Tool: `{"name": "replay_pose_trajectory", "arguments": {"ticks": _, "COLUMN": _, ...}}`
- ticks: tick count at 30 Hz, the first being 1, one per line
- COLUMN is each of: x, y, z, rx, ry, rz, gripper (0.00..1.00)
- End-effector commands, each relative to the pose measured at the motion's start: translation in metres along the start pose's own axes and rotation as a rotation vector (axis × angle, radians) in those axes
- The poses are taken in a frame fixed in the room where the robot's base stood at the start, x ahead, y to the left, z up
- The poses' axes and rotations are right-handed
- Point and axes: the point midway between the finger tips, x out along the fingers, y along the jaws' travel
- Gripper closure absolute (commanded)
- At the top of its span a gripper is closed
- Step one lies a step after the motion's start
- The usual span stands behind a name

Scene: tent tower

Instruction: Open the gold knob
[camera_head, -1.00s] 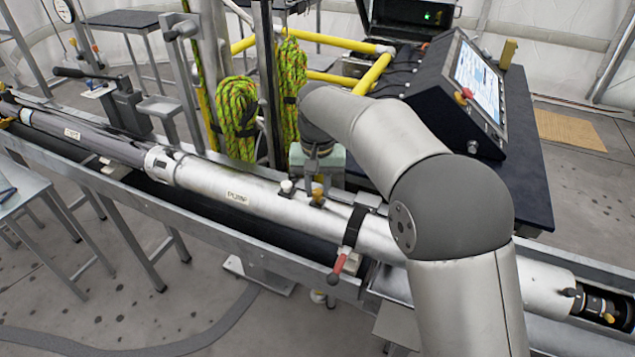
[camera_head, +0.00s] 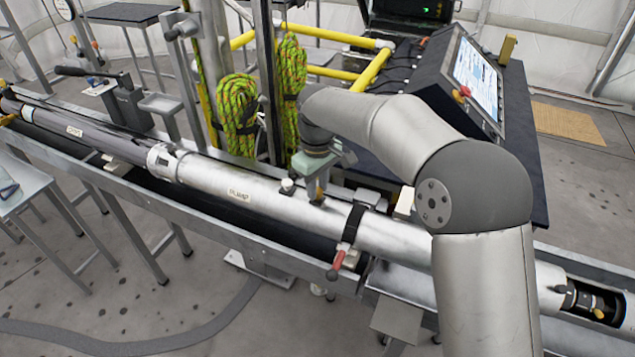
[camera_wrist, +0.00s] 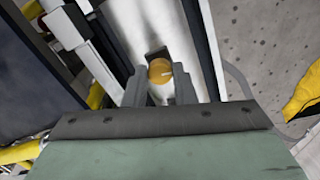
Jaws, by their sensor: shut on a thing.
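The gold knob (camera_wrist: 160,70) shows in the wrist view as a round, gold-orange top with a small pale mark. It sits on the long silver tube (camera_head: 238,196), which lies across the head view. My gripper (camera_wrist: 159,82) has one grey finger on each side of the knob and is shut on it. In the head view my gripper (camera_head: 316,192) points down onto the top of the tube, and its fingers hide most of the knob. I cannot tell how far the knob is turned.
A small white-topped knob (camera_head: 288,186) stands on the tube just left of my gripper. A black strap with a red handle (camera_head: 338,260) wraps the tube to the right. Green-yellow rope coils (camera_head: 238,105) and a control console (camera_head: 470,85) stand behind.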

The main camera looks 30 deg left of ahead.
Motion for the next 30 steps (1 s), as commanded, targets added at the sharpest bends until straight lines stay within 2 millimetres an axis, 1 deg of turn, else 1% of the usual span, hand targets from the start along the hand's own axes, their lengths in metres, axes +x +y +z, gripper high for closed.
{"name": "replay_pose_trajectory", "arguments": {"ticks": 1, "x": -0.0026, "y": 0.0009, "z": -0.0008, "rx": -0.022, "ry": 0.005, "rz": 0.002, "gripper": 0.99}}
{"name": "replay_pose_trajectory", "arguments": {"ticks": 9, "x": -0.0024, "y": 0.0008, "z": -0.0010, "rx": -0.110, "ry": 0.006, "rz": 0.003, "gripper": 0.99}}
{"name": "replay_pose_trajectory", "arguments": {"ticks": 25, "x": -0.0024, "y": 0.0007, "z": -0.0012, "rx": -0.129, "ry": 0.006, "rz": 0.004, "gripper": 0.99}}
{"name": "replay_pose_trajectory", "arguments": {"ticks": 26, "x": -0.0024, "y": 0.0007, "z": -0.0012, "rx": -0.129, "ry": 0.006, "rz": 0.004, "gripper": 0.68}}
{"name": "replay_pose_trajectory", "arguments": {"ticks": 27, "x": -0.0023, "y": 0.0006, "z": -0.0012, "rx": -0.129, "ry": 0.006, "rz": 0.003, "gripper": 0.57}}
{"name": "replay_pose_trajectory", "arguments": {"ticks": 28, "x": -0.0021, "y": 0.0006, "z": -0.0011, "rx": -0.129, "ry": 0.005, "rz": 0.003, "gripper": 0.54}}
{"name": "replay_pose_trajectory", "arguments": {"ticks": 30, "x": -0.0017, "y": 0.0005, "z": -0.0009, "rx": -0.129, "ry": 0.004, "rz": 0.002, "gripper": 0.54}}
